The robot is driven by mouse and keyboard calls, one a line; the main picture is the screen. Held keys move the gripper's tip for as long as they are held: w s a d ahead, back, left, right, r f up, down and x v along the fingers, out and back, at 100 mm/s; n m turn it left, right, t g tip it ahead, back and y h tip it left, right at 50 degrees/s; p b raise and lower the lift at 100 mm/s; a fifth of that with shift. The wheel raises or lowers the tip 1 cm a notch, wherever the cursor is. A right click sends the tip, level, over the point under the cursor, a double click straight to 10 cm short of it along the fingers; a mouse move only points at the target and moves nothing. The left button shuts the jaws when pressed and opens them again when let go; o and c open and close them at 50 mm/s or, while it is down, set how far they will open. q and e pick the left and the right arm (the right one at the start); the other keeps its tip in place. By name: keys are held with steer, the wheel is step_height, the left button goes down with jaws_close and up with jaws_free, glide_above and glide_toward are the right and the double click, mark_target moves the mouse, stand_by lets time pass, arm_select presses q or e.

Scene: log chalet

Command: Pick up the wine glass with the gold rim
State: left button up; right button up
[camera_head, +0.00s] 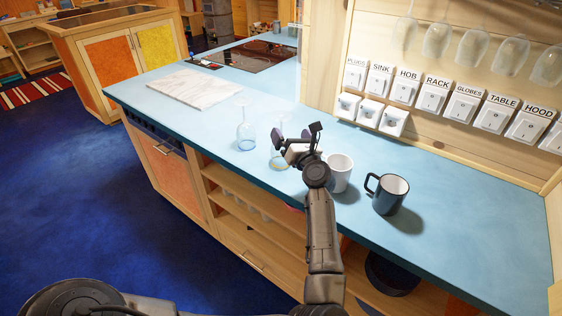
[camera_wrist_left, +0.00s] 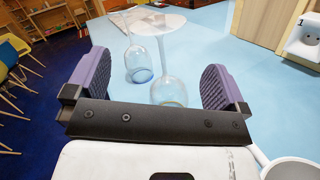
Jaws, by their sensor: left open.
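The gold-rimmed wine glass (camera_head: 279,161) stands upside down on the blue counter, partly hidden behind my left gripper (camera_head: 287,143) in the head view. In the left wrist view my left gripper (camera_wrist_left: 155,88) is open, and this clear glass (camera_wrist_left: 168,88) shows between and beyond its two fingers, nearer the right one. My right gripper is not in view.
A white mug (camera_head: 341,173) and a dark mug (camera_head: 387,194) stand right of the gripper on the counter (camera_head: 455,235). A marble board (camera_head: 195,88) lies far left. Labelled switches (camera_head: 433,98) and hanging glasses (camera_head: 472,48) line the wall behind.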

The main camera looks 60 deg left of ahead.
arm_select(q)
steer(key=f+n, duration=0.1)
steer(key=f, duration=0.2)
steer(key=f+g+h, duration=0.1)
steer(key=f, duration=0.2)
steer(key=f+n, duration=0.1)
steer(key=f, duration=0.3)
steer(key=shift+w+n+g+h+b, duration=0.3)
steer(key=shift+g, duration=0.1)
steer(key=shift+a+f, duration=0.2)
steer(key=shift+a, duration=0.2)
steer(key=a, duration=0.3)
steer(key=a+p, duration=0.1)
steer(key=a, duration=0.1)
steer(key=shift+w+a+r, duration=0.1)
steer(key=shift+w+a, duration=0.1)
steer(key=shift+w, duration=0.05)
steer(key=shift+a, duration=0.6)
steer(key=shift+c, duration=0.5)
steer(key=c, duration=0.7)
steer(key=shift+c, duration=0.5)
